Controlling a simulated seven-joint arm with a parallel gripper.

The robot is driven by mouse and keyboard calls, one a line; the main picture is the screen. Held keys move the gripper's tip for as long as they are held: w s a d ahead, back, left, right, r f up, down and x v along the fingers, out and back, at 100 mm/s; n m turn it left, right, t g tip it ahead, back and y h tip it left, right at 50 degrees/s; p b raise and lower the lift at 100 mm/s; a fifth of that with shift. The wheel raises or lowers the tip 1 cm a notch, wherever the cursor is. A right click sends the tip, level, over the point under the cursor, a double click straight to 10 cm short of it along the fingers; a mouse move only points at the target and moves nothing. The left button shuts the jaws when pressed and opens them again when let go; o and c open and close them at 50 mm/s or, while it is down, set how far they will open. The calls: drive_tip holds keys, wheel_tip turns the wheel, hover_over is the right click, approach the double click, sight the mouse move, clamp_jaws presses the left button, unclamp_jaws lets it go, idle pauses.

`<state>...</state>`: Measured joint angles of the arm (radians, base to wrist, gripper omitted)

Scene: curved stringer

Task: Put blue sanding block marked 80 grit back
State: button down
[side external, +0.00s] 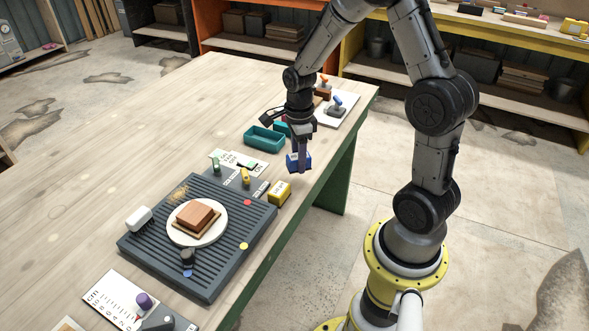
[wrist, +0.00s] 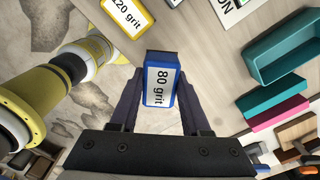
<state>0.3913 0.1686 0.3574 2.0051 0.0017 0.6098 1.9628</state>
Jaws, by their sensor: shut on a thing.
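The blue sanding block (side external: 294,163) has a white label reading "80 grit", which is legible in the wrist view (wrist: 160,82). My gripper (side external: 299,152) points down with its dark fingers shut on the block's two sides. The block appears held above the wooden table, near its right edge in the side view. The yellow block (side external: 280,193) lies on the table nearer the grey grooved board; its label reads "120 grit" in the wrist view (wrist: 128,15). The block's underside is hidden.
An open teal tray (side external: 265,139) stands just left of my gripper. Teal and pink pieces (wrist: 278,110) lie beside it. The grey grooved board (side external: 225,205) carries a round white plate with a brown block. The table's far left is clear.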

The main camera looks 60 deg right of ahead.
sight(295, 179)
drive_tip(key=shift+w+d+f, duration=0.25)
drive_tip(key=shift+w+f, duration=0.45)
drive_tip(key=shift+f, duration=1.8)
drive_tip(key=shift+f, duration=0.15)
drive_tip(key=shift+c, duration=1.8)
unclamp_jaws()
